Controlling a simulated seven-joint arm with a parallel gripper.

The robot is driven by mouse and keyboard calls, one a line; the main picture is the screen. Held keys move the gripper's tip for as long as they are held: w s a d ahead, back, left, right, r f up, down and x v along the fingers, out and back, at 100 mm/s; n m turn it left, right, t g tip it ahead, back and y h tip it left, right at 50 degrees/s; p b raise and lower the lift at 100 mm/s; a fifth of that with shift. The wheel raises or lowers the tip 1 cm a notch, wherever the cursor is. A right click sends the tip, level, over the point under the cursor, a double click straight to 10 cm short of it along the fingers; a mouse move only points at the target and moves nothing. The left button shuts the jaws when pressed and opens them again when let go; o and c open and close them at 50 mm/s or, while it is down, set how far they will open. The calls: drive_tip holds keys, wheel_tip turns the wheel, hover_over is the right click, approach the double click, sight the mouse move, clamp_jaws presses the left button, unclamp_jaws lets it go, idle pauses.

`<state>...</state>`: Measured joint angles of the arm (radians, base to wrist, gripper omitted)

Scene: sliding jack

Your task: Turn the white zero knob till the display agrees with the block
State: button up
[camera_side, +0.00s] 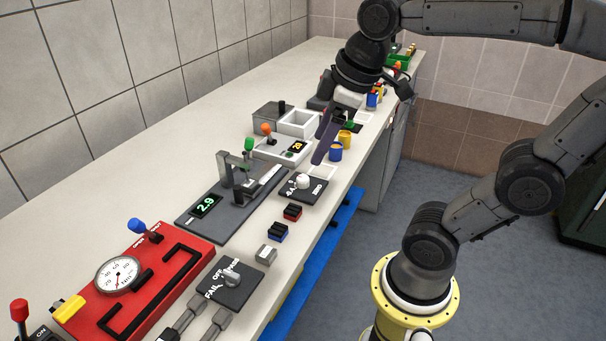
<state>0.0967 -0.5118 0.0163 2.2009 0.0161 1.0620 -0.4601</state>
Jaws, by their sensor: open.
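The white zero knob (303,181) stands on a small dark plate with white markings on the bench. The sliding jack (243,176) is a grey frame with a green-topped post on a dark base to the left of the knob. Its display (205,205) shows 2.9 in green. I cannot tell which is the task's block or read any marking. My gripper (320,155) is open, above and behind the knob, apart from it.
A red box with a gauge (118,273) and a dark FAIL/OFF/PASS switch plate (232,281) are nearer the camera.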

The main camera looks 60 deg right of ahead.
drive_tip(key=w+d+g, duration=0.1)
drive_tip(key=w+d, duration=0.3)
drive_tip(key=w, duration=0.1)
drive_tip(key=m+g, duration=0.2)
drive_tip(key=g, duration=0.1)
hover_over(303, 177)
wheel_tip(303, 177, down, 8)
drive_tip(key=shift+y, duration=0.3)
wheel_tip(303, 177, down, 13)
drive_tip(key=shift+f, duration=0.1)
clamp_jaws()
